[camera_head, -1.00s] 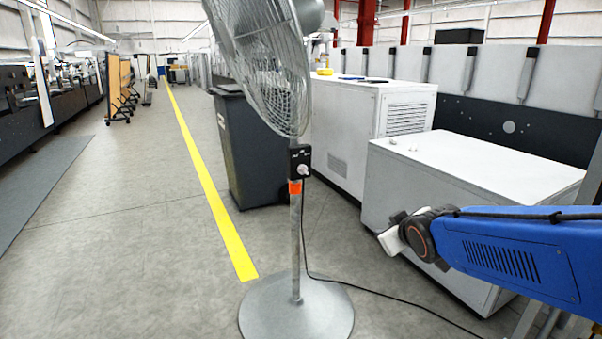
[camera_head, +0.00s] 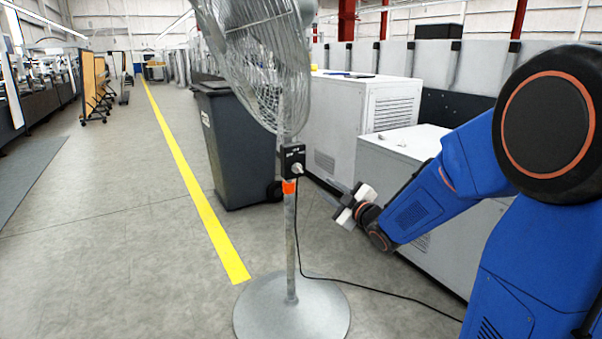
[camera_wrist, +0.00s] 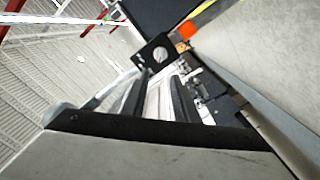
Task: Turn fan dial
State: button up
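The pedestal fan (camera_head: 288,240) stands upright in the middle of the head view. A black control box (camera_head: 292,160) sits on its pole, above an orange band (camera_head: 289,187). The round, light dial (camera_head: 296,168) is on the box's face. In the wrist view the box (camera_wrist: 144,50) and dial (camera_wrist: 159,54) show just beyond the fingertips. My gripper (camera_head: 337,203) is to the right of the pole and a little below the box, apart from it. Its two dark fingers (camera_wrist: 161,82) look spaced apart, with nothing held between them.
A dark wheeled bin (camera_head: 238,145) stands behind the fan. White cabinets (camera_head: 350,120) stand to the right, close behind my arm. A black cable (camera_head: 375,294) runs from the box across the floor to the right. Open floor with a yellow line (camera_head: 190,180) lies to the left.

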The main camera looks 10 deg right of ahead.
aim_at(299, 169)
jog(key=x, duration=1.6)
jog(key=shift+f, duration=0.1)
grip_shut()
